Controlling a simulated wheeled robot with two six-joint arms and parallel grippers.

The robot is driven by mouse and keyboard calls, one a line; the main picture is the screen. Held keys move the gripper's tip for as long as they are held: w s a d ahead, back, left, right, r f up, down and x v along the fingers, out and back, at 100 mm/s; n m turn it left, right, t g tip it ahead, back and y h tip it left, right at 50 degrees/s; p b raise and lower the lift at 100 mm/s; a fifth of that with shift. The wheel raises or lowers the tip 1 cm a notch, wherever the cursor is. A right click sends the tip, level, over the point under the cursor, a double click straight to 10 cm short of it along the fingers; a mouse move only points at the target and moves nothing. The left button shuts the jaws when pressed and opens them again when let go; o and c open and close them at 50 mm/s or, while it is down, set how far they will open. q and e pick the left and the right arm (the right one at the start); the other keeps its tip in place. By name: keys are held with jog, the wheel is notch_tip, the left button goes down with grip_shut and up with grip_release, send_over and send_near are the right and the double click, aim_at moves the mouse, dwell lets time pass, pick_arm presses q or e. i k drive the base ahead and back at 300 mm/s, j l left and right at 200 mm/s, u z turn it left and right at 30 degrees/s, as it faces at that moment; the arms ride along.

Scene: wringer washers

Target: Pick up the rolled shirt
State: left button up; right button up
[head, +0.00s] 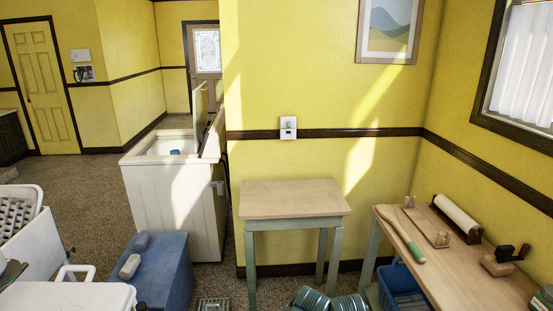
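I cannot pick out a rolled shirt with certainty. Inside the open white top-loading washer (172,195) behind the chest is a small blue item (175,152), mostly hidden by the tub rim.
A bare wooden table (290,190) stands against the wall. A workbench (460,270) at the right holds a white roller (456,216), a green-banded wooden stick (404,240) and wooden parts. A blue crate (397,283) and green cylinders are below. Carpet is open at the left.

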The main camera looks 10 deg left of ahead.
aim_at(132, 263)
jog(key=i+u, duration=0.3)
jog(key=i, duration=0.2)
jog(key=i+u, duration=0.3)
jog(key=i, duration=0.15)
jog(key=i+l+u, duration=0.3)
jog(key=i, duration=0.15)
jog(key=i+j+u, duration=0.1)
jog(key=i+u, duration=0.5)
jog(key=u, duration=0.2)
jog(key=i+l+u, duration=0.1)
jog(key=i+u, duration=0.25)
jog(key=i+l+u, duration=0.2)
jog(key=u, duration=0.2)
jog(key=i, duration=0.05)
